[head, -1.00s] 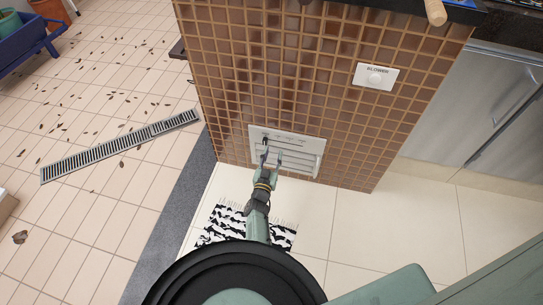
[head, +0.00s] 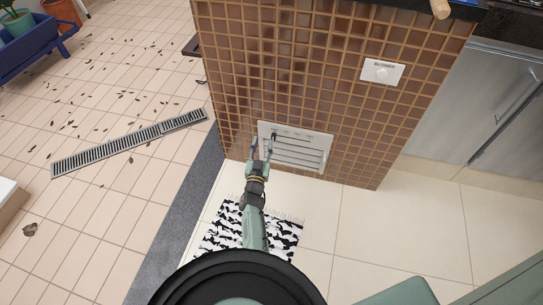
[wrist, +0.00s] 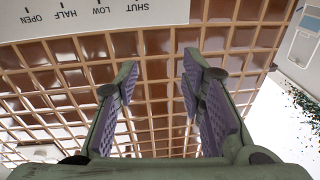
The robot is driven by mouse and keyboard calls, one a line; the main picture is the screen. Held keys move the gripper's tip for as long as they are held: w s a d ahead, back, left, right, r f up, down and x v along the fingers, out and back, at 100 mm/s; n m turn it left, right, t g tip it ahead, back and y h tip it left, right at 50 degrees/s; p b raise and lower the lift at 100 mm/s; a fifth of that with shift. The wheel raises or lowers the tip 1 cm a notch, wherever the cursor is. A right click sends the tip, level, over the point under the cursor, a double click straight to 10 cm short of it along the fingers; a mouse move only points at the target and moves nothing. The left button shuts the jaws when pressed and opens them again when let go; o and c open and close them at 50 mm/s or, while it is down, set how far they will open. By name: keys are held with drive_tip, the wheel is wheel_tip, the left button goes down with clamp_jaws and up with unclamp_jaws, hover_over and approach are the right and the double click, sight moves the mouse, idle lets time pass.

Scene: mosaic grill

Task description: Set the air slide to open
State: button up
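The air slide panel (head: 297,160) is a pale plate with slots, low on the brown tiled wall. Its small dark knob (head: 274,136) sits near the panel's upper left end, as the head view shows. My gripper (head: 262,142) is open and empty at the panel's left edge. Its right finger is close to the knob, but I cannot tell whether they touch. In the wrist view my open gripper (wrist: 159,62) has only tiles between its fingers. The panel's edge (wrist: 165,12) carries the marks OPEN, HALF, LOW and SHUT; the knob is out of that view.
A white plate with a round button, marked BLOWER (head: 382,72), is higher on the wall to the right. A steel cabinet (head: 480,105) stands at the right. A black and white rug (head: 225,228) lies beneath my arm. The tiled floor at left holds a drain grate (head: 130,145).

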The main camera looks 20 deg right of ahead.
drive_tip(key=w+a+r+n+t+y, duration=0.1)
drive_tip(key=w+a+r+y, duration=0.1)
drive_tip(key=w+a+r, duration=0.2)
drive_tip(key=w+a+r+n+t+y, duration=0.1)
drive_tip(key=w+a+r, duration=0.3)
drive_tip(key=a+r, duration=0.4)
drive_tip(key=shift+a+r+t+y, duration=0.35)
drive_tip(key=shift+r+t, duration=0.45)
drive_tip(key=shift+r, duration=0.45)
drive_tip(key=shift+f, duration=0.1)
